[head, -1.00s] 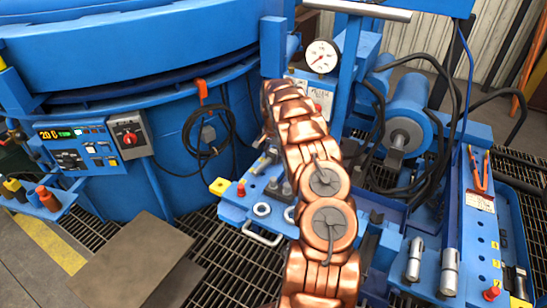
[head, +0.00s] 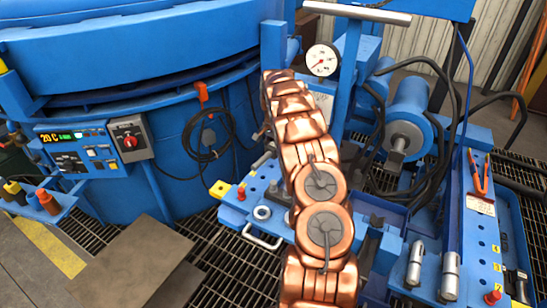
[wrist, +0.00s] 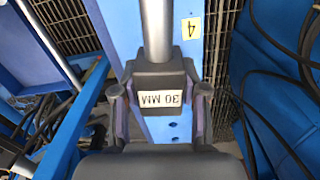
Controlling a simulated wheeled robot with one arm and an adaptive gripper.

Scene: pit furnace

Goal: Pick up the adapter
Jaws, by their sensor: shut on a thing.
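In the wrist view, my gripper (wrist: 160,92) has one finger on each side of a dark block with a white label reading 30 MM, upside down in the picture. A smooth grey cylinder rises from the block toward the top of the picture. I take block and cylinder together as the adapter (wrist: 155,72). The fingers are shut on the block. A blue bar with small dark holes and a yellow tag marked 4 lies behind it. In the head view, my copper-coloured arm hides my gripper, and I cannot make out the held adapter there.
A large blue furnace (head: 130,85) fills the left. A blue bench (head: 260,222) with rings and fittings lies beside my arm. Black hoses (head: 455,120) hang at the right.

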